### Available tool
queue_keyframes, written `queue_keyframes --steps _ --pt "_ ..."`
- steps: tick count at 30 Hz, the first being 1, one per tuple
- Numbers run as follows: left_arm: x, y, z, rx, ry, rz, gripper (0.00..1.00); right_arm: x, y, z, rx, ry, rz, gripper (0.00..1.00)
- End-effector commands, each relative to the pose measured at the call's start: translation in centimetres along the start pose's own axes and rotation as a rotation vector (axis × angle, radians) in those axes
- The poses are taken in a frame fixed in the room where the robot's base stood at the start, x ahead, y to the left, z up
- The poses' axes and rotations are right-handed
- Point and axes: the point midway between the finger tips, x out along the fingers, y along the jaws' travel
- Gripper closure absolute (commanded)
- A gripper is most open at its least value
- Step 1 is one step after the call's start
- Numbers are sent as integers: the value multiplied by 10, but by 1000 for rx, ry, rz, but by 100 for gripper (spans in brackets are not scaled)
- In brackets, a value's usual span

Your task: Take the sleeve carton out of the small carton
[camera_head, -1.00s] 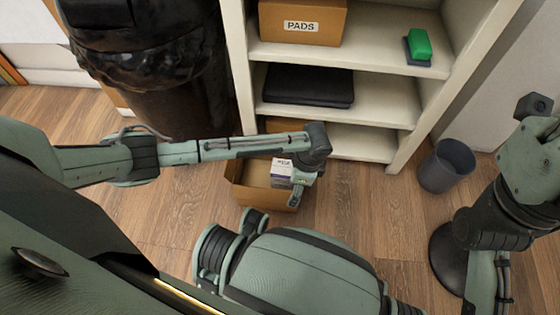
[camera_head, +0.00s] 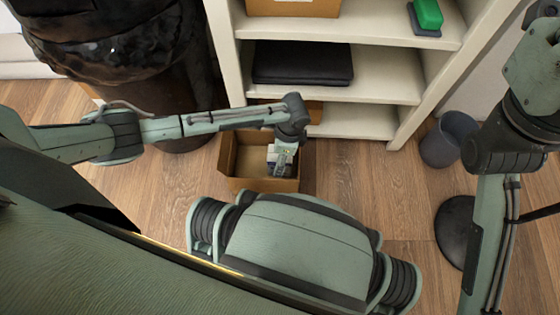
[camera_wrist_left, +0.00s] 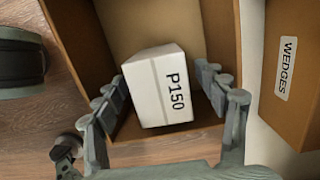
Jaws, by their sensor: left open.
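The small carton (camera_head: 262,184) is an open brown box on the floor in front of the shelf. The sleeve carton (camera_wrist_left: 158,88) is a white box marked P150 standing inside it, at one end; in the head view it is mostly hidden behind my gripper. My left gripper (camera_head: 280,171) reaches down into the small carton. In the left wrist view its fingers (camera_wrist_left: 163,92) are open, one on each side of the sleeve carton; I cannot tell if they touch it. My right gripper is not in view.
A box labelled WEDGES (camera_wrist_left: 286,70) stands close beside the small carton. The white shelf (camera_head: 350,122) holds a black flat case (camera_head: 302,64) and a green block (camera_head: 428,14). A grey bin (camera_head: 447,140) stands to the right. Floor to the carton's right is clear.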

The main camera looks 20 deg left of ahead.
Motion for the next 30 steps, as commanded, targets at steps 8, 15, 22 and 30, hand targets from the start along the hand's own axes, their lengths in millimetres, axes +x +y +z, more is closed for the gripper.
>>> queue_keyframes --steps 8,15,22,30 --pt "22 0 0 0 1 0 28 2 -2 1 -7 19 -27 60" --pt "21 0 0 0 1 0 38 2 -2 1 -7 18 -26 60" --pt "21 0 0 0 1 0 67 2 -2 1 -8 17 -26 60" --pt "21 0 0 0 1 0 87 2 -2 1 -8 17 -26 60"
